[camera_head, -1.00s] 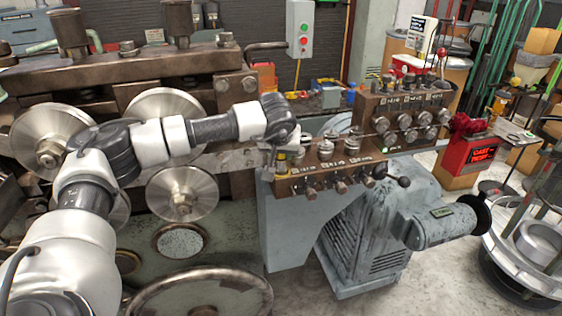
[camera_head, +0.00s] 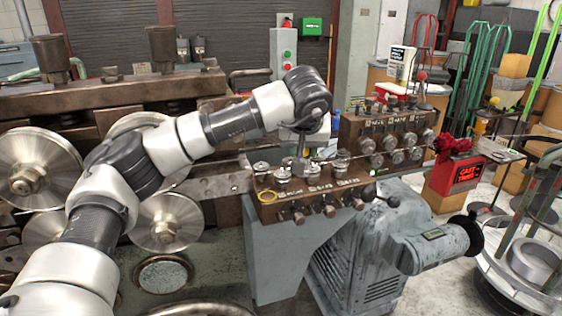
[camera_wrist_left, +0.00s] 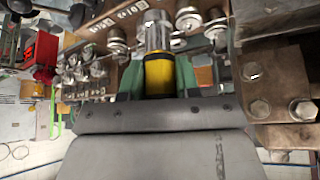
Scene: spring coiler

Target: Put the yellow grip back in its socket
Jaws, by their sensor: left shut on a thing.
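The yellow grip (camera_wrist_left: 158,75) is a short yellow cylinder with a bright metal end. In the left wrist view it sits between the greenish fingers of my left gripper (camera_wrist_left: 158,80), which is shut on it. In the head view my left gripper (camera_head: 302,165) points down over the brown control panel (camera_head: 288,207), among its round metal knobs; I cannot make out the grip there. My right gripper is not in view.
Metal knobs (camera_head: 342,163) and a front row of levers (camera_head: 328,208) crowd the panel. A second knob bank (camera_head: 385,130) stands behind to the right. Large steel rollers (camera_head: 168,220) are at the left. A grey motor (camera_head: 360,255) sits below.

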